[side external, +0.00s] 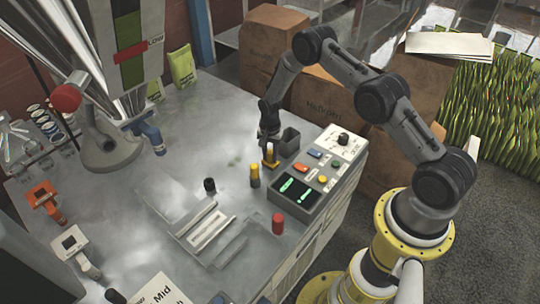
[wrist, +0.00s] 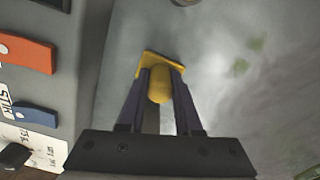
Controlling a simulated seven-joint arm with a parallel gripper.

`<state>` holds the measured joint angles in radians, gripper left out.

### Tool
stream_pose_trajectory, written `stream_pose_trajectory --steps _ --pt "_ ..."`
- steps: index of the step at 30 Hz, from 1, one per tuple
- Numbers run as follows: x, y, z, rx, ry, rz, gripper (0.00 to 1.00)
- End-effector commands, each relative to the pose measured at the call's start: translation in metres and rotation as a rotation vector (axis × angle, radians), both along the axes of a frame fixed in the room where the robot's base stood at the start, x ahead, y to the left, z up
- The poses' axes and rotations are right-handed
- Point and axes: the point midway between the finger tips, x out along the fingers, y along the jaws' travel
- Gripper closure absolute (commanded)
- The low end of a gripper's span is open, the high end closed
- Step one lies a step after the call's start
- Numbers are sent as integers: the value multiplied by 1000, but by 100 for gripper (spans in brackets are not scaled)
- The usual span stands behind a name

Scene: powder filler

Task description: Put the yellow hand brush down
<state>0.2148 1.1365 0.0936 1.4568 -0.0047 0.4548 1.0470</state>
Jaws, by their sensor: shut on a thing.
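The yellow hand brush (side external: 270,161) is below my gripper (side external: 269,143) in the side view, close to the grey metal table top (side external: 200,125). In the wrist view the brush (wrist: 158,88) sits between the two dark fingers of my gripper (wrist: 160,80), which are shut on it. Its wider yellow end shows just beyond the fingertips. I cannot tell whether the brush touches the table.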

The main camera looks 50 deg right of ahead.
Motion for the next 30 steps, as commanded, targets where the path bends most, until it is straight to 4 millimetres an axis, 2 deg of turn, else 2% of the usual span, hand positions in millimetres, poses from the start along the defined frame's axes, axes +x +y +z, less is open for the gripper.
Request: stream_pose_trajectory --steps 13,14,18,26,30 --pt "1 0 -6 0 -2 0 100" --pt "1 0 -6 0 -2 0 62" --pt "1 0 -6 0 -2 0 37" --pt "0 0 -5 0 -2 0 37" --pt "1 0 2 -1 -3 0 37"
